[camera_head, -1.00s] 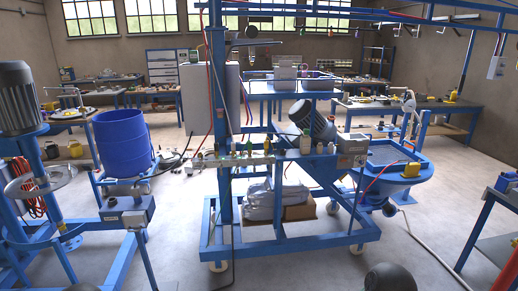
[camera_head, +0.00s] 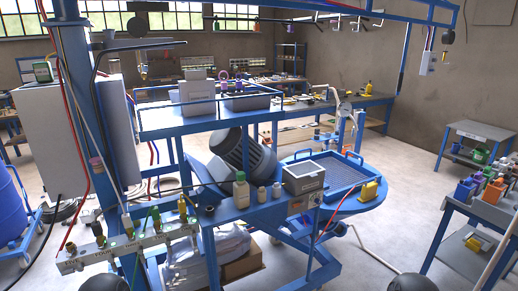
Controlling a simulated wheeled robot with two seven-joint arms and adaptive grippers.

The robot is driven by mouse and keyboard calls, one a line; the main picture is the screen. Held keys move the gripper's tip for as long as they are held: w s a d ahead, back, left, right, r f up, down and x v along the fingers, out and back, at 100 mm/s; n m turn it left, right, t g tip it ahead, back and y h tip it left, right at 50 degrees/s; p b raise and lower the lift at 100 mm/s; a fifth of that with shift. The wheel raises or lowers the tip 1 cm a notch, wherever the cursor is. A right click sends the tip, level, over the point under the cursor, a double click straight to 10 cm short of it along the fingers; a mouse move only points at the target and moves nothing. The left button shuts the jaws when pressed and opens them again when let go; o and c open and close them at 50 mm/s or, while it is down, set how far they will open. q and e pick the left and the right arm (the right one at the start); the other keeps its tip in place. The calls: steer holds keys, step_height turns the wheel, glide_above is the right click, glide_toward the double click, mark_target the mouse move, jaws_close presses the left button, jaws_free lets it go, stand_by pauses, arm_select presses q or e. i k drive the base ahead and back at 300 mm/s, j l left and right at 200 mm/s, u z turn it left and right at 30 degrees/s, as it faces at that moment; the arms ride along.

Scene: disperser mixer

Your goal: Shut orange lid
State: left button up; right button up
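I cannot make out a clear orange lid. A small orange patch (camera_head: 296,207) shows on the blue frame just below a grey box (camera_head: 303,178); it is too small to tell what it is. Several small bottles stand left of the box, among them a cream bottle (camera_head: 241,190). A yellow object (camera_head: 369,190) sits on the rim of the round blue hopper (camera_head: 335,207). Neither of my grippers is in view. Dark rounded shapes, probably parts of my arms, show at the bottom edge.
The blue machine frame with a grey motor (camera_head: 243,158) fills the middle. A valve manifold (camera_head: 130,245) is at front left. Grey floor between hopper and bench is mostly clear, apart from a pale hose.

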mark_target(267, 141)
steer(key=i+l+u, duration=0.1)
steer(key=i+u, duration=0.15)
steer(key=u, duration=0.15)
steer(key=i+l+u, duration=0.15)
steer(key=l, duration=0.2)
steer(key=i+l+u, duration=0.2)
steer(key=l, duration=0.15)
steer(key=l+u, duration=0.15)
steer(key=l, duration=0.25)
steer(key=i+l+u, duration=0.2)
steer(key=l, duration=0.2)
steer(key=l+u, duration=0.15)
steer(key=l, duration=0.25)
